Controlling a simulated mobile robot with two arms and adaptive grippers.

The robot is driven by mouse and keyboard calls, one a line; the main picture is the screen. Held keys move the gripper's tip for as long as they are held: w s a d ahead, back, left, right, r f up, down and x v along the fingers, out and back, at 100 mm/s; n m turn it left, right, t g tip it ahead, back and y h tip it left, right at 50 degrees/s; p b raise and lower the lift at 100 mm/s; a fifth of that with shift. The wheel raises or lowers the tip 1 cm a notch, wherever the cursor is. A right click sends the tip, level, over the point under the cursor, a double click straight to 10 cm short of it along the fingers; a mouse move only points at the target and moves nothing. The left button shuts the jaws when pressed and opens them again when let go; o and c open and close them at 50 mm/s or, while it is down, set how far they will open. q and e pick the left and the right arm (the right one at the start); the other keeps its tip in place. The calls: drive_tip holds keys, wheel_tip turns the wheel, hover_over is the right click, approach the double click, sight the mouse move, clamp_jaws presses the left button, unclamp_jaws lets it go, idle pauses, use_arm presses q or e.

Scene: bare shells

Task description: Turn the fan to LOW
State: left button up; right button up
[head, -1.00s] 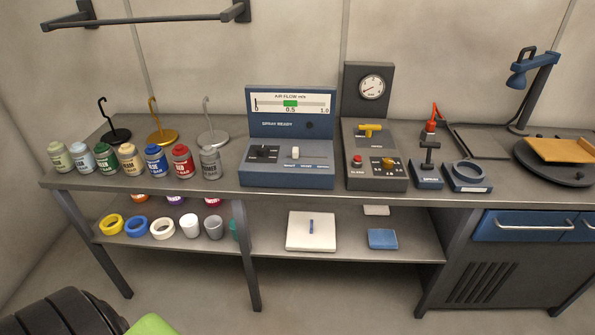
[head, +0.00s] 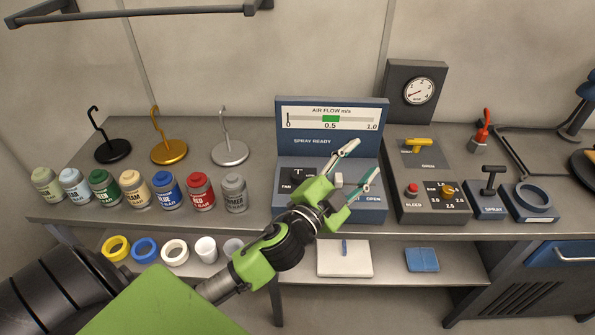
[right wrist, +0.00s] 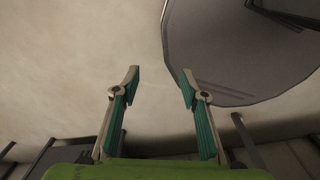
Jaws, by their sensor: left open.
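The blue fan control box (head: 285,203) stands on the bench, with an upright AIR FLOW panel (head: 350,142) marked SPRAY READY. The dial's dark pointer is near 0, left of the green band. The black fan knob (head: 299,176) is at the box's left; my left gripper partly hides it, and its setting cannot be read. A white switch (head: 337,180) shows between the fingers. My left gripper (head: 362,162) is open over the box, its fingers pointing up and right; contact cannot be told. My right gripper (right wrist: 160,77) is open and empty in the right wrist view.
Several paint jars (head: 166,191) stand left of the box, with hooked stands (head: 169,150) behind. A grey pressure unit (head: 432,207) with a yellow lever (head: 415,145) and red button stands to the right. A rack bar (head: 150,13) hangs above.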

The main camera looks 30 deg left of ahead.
use_arm(q)
drive_tip(key=d+r+m+h, duration=0.9)
drive_tip(key=m+h, duration=0.1)
drive_tip(key=m, duration=0.1)
drive_tip(key=s+d+m+g+h, duration=0.3)
drive_tip(key=d+m+g+h, duration=0.15)
drive_tip(key=m+g, duration=0.45)
drive_tip(key=m+g+y, duration=0.4)
drive_tip(key=g+y, duration=0.1)
drive_tip(key=y, duration=1.2)
approach(298, 174)
drive_tip(key=p+x, duration=0.5)
drive_tip(key=x, duration=0.3)
drive_tip(key=shift+f, duration=0.3)
use_arm(e)
drive_tip(key=r, duration=0.1)
drive_tip(key=w+a+r, duration=0.1)
drive_tip(key=r, duration=0.3)
drive_tip(key=shift+w+a, duration=0.15)
